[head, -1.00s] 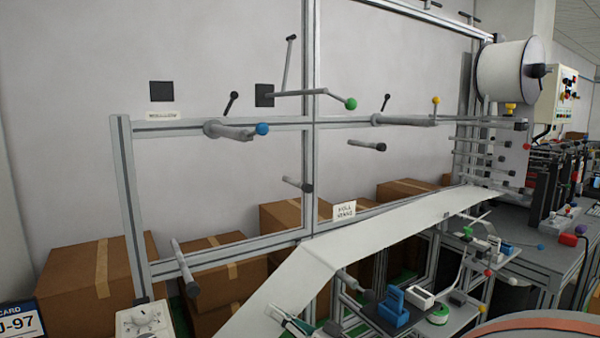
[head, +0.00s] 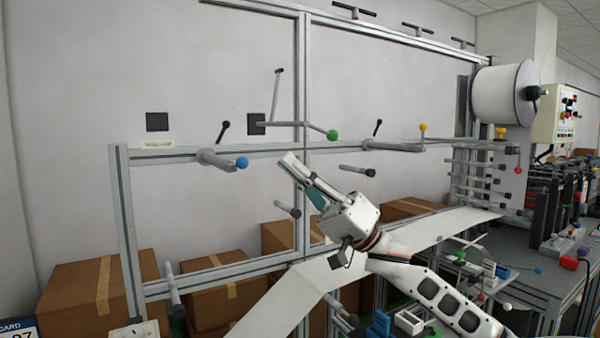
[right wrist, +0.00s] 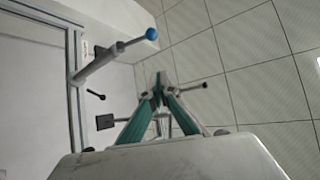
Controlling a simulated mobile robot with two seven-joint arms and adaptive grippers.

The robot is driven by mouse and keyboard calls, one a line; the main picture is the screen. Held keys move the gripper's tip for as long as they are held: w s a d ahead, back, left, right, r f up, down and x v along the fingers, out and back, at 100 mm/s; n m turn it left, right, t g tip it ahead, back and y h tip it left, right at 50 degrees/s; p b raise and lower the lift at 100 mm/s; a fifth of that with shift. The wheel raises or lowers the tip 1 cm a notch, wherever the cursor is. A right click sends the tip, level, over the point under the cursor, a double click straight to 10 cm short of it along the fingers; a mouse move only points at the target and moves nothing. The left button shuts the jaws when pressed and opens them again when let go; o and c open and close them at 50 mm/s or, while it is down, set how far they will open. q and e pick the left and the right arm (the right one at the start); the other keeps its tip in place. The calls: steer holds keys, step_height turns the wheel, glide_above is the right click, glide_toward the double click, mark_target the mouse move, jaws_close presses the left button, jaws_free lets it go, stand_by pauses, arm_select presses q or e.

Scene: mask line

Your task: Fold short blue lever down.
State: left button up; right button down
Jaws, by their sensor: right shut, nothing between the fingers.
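The short blue lever (head: 242,163) is a grey rod with a blue ball at its end, fixed to the horizontal rail of the metal frame. It sticks out toward the front right. In the right wrist view the blue lever (right wrist: 152,33) is at upper left, ball end highest. My right gripper (head: 288,160) is shut and empty, to the right of the blue ball and apart from it in the picture. In the right wrist view its green-sided fingers (right wrist: 159,82) meet near the middle. My left gripper is not in view.
A longer lever with a green ball (head: 333,135) stands right of the gripper, and a yellow-ball lever (head: 423,127) is farther right. A grey peg (head: 288,209) sticks out below. White web material (head: 290,301) and cardboard boxes (head: 75,295) lie lower down.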

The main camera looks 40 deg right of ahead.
mark_target(237, 165)
steer(key=w+a+r+p, duration=0.1)
steer(key=w+a+p, duration=0.1)
steer(key=a, duration=0.3)
steer(key=shift+w+a+r, duration=0.15)
steer(key=shift+a+r, duration=0.1)
steer(key=shift+a, duration=0.15)
stand_by(0.4)
